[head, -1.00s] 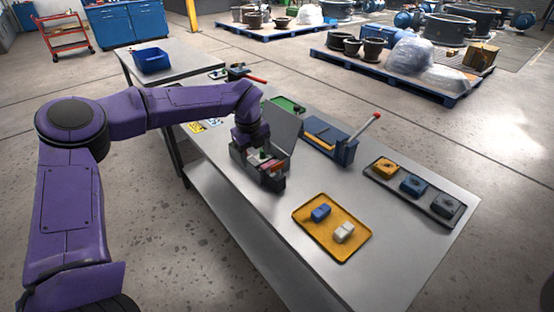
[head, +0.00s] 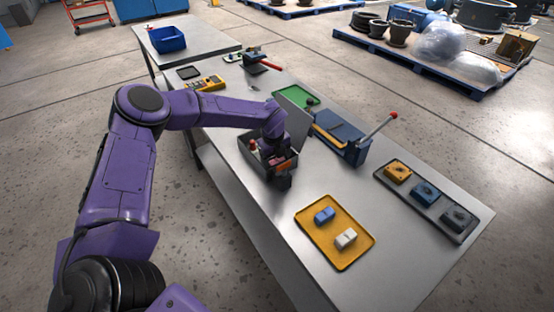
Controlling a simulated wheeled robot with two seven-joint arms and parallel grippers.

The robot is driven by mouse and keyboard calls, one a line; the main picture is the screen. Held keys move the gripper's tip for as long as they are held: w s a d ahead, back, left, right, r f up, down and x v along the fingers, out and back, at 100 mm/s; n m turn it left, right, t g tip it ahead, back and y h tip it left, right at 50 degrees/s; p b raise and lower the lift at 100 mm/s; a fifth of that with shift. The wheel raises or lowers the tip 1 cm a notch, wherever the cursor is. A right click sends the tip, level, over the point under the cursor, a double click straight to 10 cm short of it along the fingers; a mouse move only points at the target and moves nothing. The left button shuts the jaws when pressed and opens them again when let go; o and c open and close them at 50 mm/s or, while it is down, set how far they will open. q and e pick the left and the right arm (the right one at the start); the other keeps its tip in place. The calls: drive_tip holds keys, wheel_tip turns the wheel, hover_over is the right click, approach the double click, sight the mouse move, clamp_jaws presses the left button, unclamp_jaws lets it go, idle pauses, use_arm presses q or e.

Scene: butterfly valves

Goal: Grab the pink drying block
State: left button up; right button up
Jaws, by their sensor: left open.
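A dark grey open box (head: 255,163) with its lid raised stands on the steel workbench. My left gripper (head: 281,172) reaches down into this box, pointing at its near side, and is open. A small reddish-pink patch shows by the fingers inside the box; it may be the pink drying block, but the gripper covers most of it and I cannot tell its shape. A small red-topped item (head: 252,145) also shows in the box. My right gripper is not in view.
A yellow tray (head: 343,262) holds a blue block (head: 324,215) and a white block (head: 346,238). A blue device (head: 341,136) with a red-tipped lever stands behind. A dark tray (head: 423,206) holds several coloured parts at the right. The bench's front right is clear.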

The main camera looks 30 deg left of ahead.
use_arm(q)
drive_tip(key=shift+s+f, duration=0.1)
drive_tip(key=shift+f, duration=0.05)
drive_tip(key=c, duration=0.7)
